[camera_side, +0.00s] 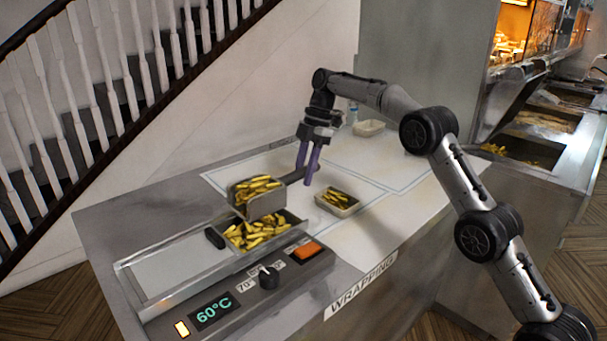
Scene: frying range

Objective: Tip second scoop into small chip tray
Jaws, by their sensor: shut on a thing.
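The chip scoop (266,207) is a grey metal box-like scoop full of chips, above the back of the chip well. My gripper (306,182) has purple fingers and is shut on the scoop's dark handle, to the right of the scoop. The scoop looks roughly level. A small chip tray (343,213) with chips in it sits on the white wrapping surface, to the right of the scoop and just right of my fingers. A second small tray (369,128) stands farther back and looks empty.
The heated chip well (300,224) below the scoop holds more chips. Its front panel has a knob (269,277), an orange switch (306,250) and a 60°C display (212,312). The white wrapping surface (375,190) is clear around the small tray. A small bottle (353,112) stands at the back.

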